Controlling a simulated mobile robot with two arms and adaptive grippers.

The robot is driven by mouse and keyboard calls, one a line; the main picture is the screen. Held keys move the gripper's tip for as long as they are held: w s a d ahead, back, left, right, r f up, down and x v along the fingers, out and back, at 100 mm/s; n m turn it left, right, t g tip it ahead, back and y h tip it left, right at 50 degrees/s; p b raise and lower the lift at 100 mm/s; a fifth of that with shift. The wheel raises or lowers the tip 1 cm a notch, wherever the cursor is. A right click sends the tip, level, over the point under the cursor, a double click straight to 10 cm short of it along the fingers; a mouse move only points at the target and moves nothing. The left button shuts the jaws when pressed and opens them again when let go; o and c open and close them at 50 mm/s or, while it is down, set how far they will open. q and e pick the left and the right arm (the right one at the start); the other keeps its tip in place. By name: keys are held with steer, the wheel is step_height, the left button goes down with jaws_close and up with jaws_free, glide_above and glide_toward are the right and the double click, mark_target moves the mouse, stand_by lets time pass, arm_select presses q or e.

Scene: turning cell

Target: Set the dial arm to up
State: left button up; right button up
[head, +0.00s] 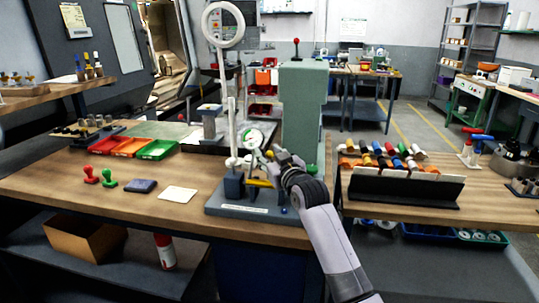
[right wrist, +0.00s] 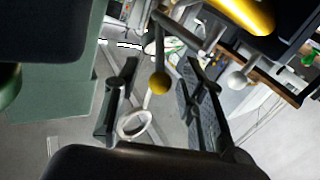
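In the head view a grey fixture (head: 250,208) stands on the bench, with a round white-and-green dial (head: 254,138) and a pale upright rod (head: 231,125) beside it. Which piece is the dial arm is not certain. My right gripper (head: 270,158) is close to the dial's right side, its fingers small and partly hidden. In the right wrist view its two dark fingers (right wrist: 162,102) are apart. A thin rod with a yellow ball end (right wrist: 160,84) shows between them, with no clear contact. A rod with a white ball (right wrist: 238,80) lies right of them. My left gripper is not in view.
A tall green column (head: 302,115) stands directly behind the fixture. A large pale ring on a stem (head: 224,24) rises on the left. Red, orange and green trays (head: 155,150) lie left on the bench. A rack of coloured-handled tools (head: 405,185) stands to the right.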

steer(key=shift+c, duration=0.6)
jaws_close()
